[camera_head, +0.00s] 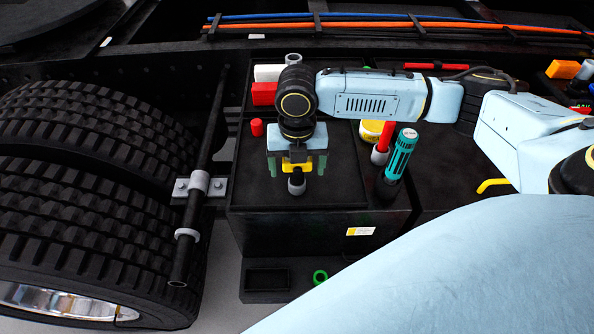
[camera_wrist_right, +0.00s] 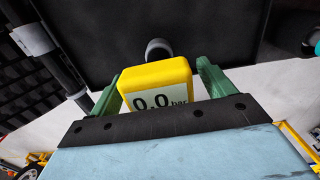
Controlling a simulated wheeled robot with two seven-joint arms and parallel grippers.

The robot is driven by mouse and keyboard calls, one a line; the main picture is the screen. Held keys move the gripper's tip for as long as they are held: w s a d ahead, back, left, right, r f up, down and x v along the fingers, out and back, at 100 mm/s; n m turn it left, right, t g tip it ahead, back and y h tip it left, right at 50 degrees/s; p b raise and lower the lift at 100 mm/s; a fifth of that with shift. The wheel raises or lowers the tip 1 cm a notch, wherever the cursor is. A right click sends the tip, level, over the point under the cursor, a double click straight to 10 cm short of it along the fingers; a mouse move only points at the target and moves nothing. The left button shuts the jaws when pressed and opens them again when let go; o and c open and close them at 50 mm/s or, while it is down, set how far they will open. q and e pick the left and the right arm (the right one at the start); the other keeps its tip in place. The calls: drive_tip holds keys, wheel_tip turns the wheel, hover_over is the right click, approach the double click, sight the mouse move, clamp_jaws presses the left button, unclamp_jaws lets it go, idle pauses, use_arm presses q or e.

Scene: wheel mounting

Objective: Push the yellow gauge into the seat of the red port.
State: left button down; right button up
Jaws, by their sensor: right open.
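The yellow gauge (camera_head: 298,167) is between the green fingers of my right gripper (camera_head: 297,170), above the black bench top. In the right wrist view the gauge (camera_wrist_right: 155,75) shows "0.0 bar" on its face. My right gripper (camera_wrist_right: 158,88) is open, with one finger on each side of the gauge and a visible gap at the right finger. A grey round fitting (camera_wrist_right: 158,48) shows just beyond the gauge; in the head view the grey fitting (camera_head: 296,186) is below it. I cannot make out which red part is the port. My left gripper is not in view.
A short red cylinder (camera_head: 257,127) and a red block (camera_head: 263,93) stand left of my right wrist. A teal cylinder (camera_head: 401,155) and a red rod (camera_head: 386,135) stand to the right. Large black tyres (camera_head: 85,190) and a grey-clamped bar (camera_head: 190,215) are at left.

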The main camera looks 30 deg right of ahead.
drive_tip(key=shift+c, duration=0.4)
drive_tip(key=c, duration=1.3)
drive_tip(key=shift+r, duration=0.1)
wheel_tip(320, 180, up, 10)
drive_tip(key=shift+f, duration=0.1)
drive_tip(key=o, duration=0.7)
drive_tip(key=c, duration=0.4)
drive_tip(key=shift+c, duration=0.4)
